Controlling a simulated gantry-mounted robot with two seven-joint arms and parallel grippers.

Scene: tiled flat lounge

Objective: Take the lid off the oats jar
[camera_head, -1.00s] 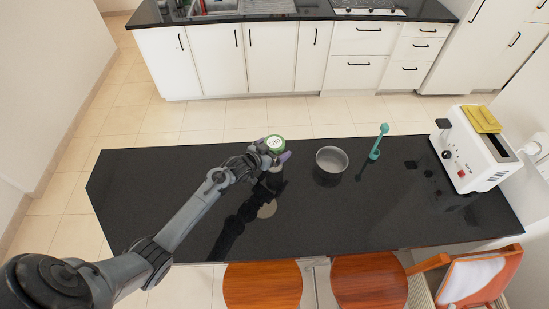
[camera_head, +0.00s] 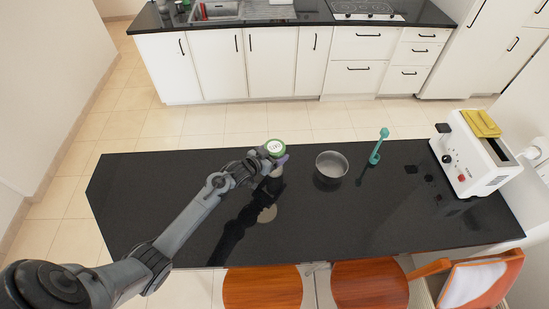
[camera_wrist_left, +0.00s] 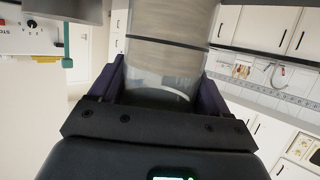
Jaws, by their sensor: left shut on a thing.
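The oats jar shows in the left wrist view (camera_wrist_left: 165,60) as clear glass with pale beige contents and a dark band around it. In the head view the gripper hides most of the jar. My right gripper is in neither view.
On the black counter (camera_head: 170,190), a metal bowl (camera_head: 332,166) stands just right of the jar, then a teal utensil (camera_head: 377,147). A white toaster (camera_head: 473,155) stands at the right end. Wooden stools (camera_head: 262,288) line the near edge. The counter's left part is clear.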

